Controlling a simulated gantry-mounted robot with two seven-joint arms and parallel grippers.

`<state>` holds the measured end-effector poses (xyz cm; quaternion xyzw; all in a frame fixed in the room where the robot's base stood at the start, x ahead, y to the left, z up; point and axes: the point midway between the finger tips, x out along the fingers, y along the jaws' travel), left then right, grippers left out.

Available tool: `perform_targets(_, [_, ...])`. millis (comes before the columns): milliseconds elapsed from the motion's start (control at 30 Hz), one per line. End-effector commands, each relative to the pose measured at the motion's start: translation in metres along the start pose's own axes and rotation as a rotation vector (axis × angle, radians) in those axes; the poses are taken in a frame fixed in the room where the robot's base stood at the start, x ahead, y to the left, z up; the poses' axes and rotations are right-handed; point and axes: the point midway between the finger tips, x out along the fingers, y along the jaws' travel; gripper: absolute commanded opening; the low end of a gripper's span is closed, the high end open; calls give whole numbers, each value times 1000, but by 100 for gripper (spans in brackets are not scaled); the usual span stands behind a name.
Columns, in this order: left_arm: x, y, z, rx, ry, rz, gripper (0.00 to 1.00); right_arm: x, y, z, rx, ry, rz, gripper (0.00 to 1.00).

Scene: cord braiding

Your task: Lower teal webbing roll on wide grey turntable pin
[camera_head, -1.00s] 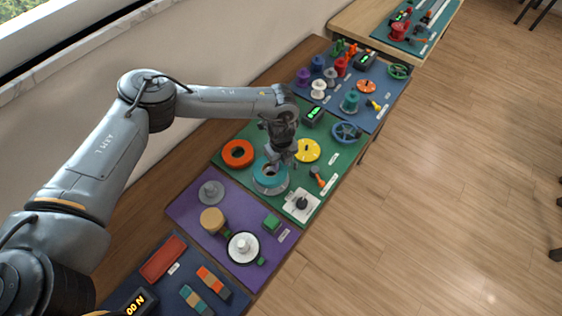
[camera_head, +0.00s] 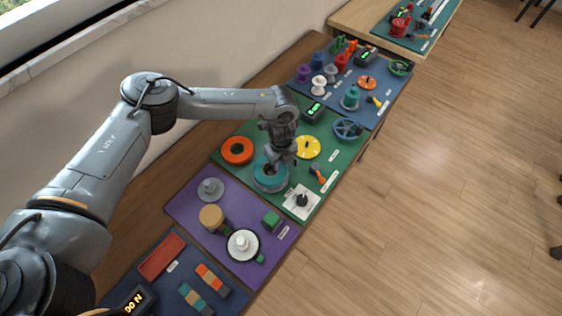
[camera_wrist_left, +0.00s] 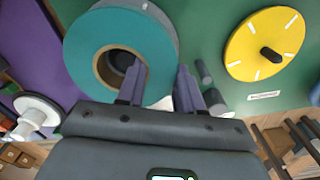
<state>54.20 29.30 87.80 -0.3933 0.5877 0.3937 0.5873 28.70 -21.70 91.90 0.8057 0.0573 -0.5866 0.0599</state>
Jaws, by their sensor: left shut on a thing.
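The teal webbing roll (camera_head: 268,180) sits over the grey turntable on the green mat, with only a thin grey rim showing around it. My left gripper (camera_head: 280,161) is shut on the roll's ring wall. In the left wrist view the teal roll (camera_wrist_left: 98,32) has a brown core, with one finger in its hole and the other outside; the gripper (camera_wrist_left: 160,80) straddles the near side. A dark grey round shape, likely the pin (camera_wrist_left: 122,58), shows through the hole. I cannot tell whether the roll touches the turntable. My right gripper is not in view.
An orange ring (camera_head: 237,150) lies left of the roll and a yellow disc (camera_head: 307,147) to its right. A white plate with a black knob (camera_head: 301,201) is in front. A purple mat (camera_head: 190,207) with several parts adjoins the green one.

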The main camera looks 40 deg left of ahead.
Motion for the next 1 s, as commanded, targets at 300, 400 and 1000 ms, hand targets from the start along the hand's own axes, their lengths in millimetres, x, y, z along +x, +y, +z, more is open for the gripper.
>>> perform_targets(300, [4, 0, 0, 0, 0, 0, 49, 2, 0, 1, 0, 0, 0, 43])
perform_targets(400, [5, 1, 0, 0, 0, 2, 65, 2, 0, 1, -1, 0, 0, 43])
perform_targets(1000, [7, 4, 1, 0, -1, 9, 65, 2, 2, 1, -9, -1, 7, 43])
